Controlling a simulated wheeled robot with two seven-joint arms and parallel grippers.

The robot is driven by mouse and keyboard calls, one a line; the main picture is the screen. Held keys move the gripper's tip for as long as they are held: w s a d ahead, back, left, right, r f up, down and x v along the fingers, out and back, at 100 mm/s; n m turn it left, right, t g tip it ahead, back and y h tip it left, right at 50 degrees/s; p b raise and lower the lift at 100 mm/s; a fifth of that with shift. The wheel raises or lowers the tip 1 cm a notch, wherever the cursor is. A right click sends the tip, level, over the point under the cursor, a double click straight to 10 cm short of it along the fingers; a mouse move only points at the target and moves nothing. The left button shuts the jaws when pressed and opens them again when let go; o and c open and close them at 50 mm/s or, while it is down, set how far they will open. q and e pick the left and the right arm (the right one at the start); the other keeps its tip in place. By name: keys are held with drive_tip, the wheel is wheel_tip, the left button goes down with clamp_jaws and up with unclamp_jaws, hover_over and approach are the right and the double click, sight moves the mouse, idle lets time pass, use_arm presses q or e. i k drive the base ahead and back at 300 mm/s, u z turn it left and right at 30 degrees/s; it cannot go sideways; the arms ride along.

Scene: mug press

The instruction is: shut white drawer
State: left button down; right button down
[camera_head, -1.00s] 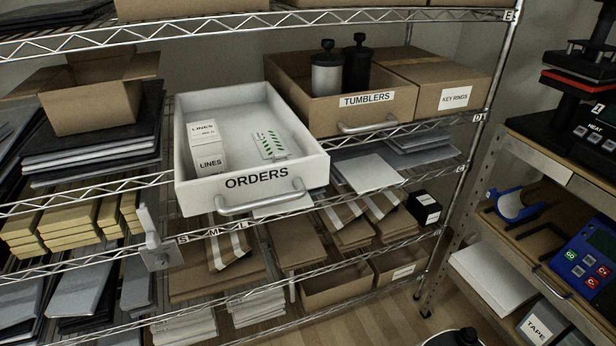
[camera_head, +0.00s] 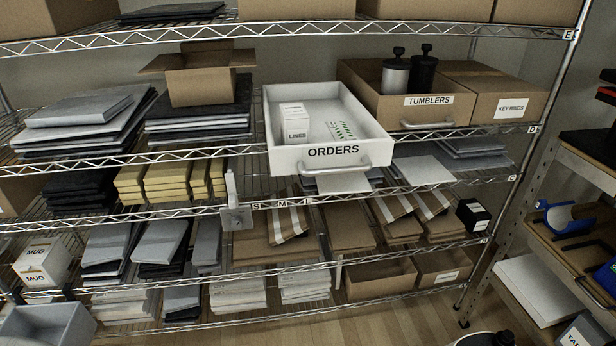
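The white drawer (camera_head: 282,154), labelled ORDERS, sits on the wire shelf in the upper middle. It is pulled out, its front jutting past the shelf edge. A grey bar handle (camera_head: 335,169) runs across its front. Inside it stand a small white box (camera_head: 295,122) marked LINES and a white card with green stripes (camera_head: 343,131). Neither of my grippers shows in the head view.
A cardboard TUMBLERS bin (camera_head: 388,107) with two dark-topped tumblers stands right of the drawer, beside a KEY RINGS box (camera_head: 512,106). An open carton (camera_head: 200,84) stands on dark stacks to the left. A workbench (camera_head: 572,158) is at the right.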

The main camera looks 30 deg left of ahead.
sight(323, 102)
drive_tip(key=z, duration=1.8)
drive_tip(key=k, duration=0.1)
drive_tip(key=u, duration=2.6)
